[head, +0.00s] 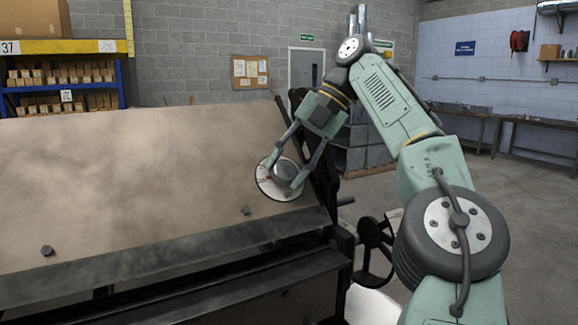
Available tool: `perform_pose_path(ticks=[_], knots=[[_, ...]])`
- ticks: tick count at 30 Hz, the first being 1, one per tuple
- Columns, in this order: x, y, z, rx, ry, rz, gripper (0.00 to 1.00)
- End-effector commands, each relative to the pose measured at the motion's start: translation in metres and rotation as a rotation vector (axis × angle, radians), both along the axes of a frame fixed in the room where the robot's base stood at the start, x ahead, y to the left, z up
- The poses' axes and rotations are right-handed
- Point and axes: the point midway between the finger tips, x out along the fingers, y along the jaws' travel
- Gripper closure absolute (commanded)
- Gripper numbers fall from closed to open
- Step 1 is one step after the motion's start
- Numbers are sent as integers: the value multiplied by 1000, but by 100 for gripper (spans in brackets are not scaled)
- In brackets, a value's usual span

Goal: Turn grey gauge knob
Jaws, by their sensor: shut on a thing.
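The grey gauge knob (286,171) sits at the centre of a round white dial (267,190) with dark markings and a small red mark. The dial is at the right end of the large tan sloping panel of a forming machine. My gripper (289,168) reaches down from above, with one finger on each side of the knob. It is shut on the knob. The fingers and the knob cover part of the dial, so its full scale is not readable.
The machine's tan panel (130,180) fills the left, with a dark front edge and bolts below. A dark handwheel (375,250) stands right of the dial, under my arm. Shelving (60,78) with boxes is back left. Open floor lies at the right, before workbenches (535,143).

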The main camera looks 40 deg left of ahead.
Motion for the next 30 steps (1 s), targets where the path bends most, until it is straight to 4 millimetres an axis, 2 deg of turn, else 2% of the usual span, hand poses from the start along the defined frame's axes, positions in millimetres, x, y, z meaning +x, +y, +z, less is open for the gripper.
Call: perform_pose_path(ticks=[13,14,22,30], knots=[[-1,-1,-3,-11,-1,8,89],[-1,-1,-3,-11,-1,8,59],[0,0,-2,-7,-2,5,41],[0,0,-1,-4,-2,5,41]])
